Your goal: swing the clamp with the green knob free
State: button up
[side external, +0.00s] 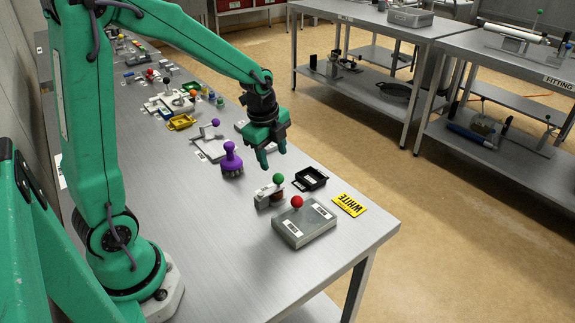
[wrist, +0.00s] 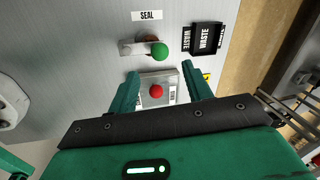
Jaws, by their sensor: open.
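The green knob (side external: 278,178) tops a small grey clamp (side external: 264,198) on the bench, near the front right end. In the wrist view the green knob (wrist: 160,51) sits at the right end of the clamp's pale bar (wrist: 136,46), beside a brownish round part. My gripper (side external: 273,157) is open and empty, above the bench and a little behind the clamp in the side view. In the wrist view the fingertips of my gripper (wrist: 160,70) are wide apart, with the green knob beyond them. Nothing touches the knob. The clamp's underside is hidden.
A grey block with a red knob (side external: 297,202) stands close in front of the clamp. A black WASTE tray (side external: 310,179) and a yellow WHITE plate (side external: 349,205) lie to the right. A purple knobbed piece (side external: 231,160) stands to the left. A SEAL label (wrist: 146,15) lies by the clamp.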

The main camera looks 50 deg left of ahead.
aim_at(277, 175)
jog(key=shift+w+a+f, duration=0.1)
jog(key=shift+w+f, duration=0.15)
jog(key=shift+f, duration=1)
jog(key=shift+w+f, duration=0.2)
jog(key=shift+f, duration=1.05)
jog(key=shift+w+a+f, duration=0.1)
jog(key=shift+w+f, duration=0.15)
jog(key=shift+f, duration=1)
jog(key=shift+c, duration=0.4)
grip_shut()
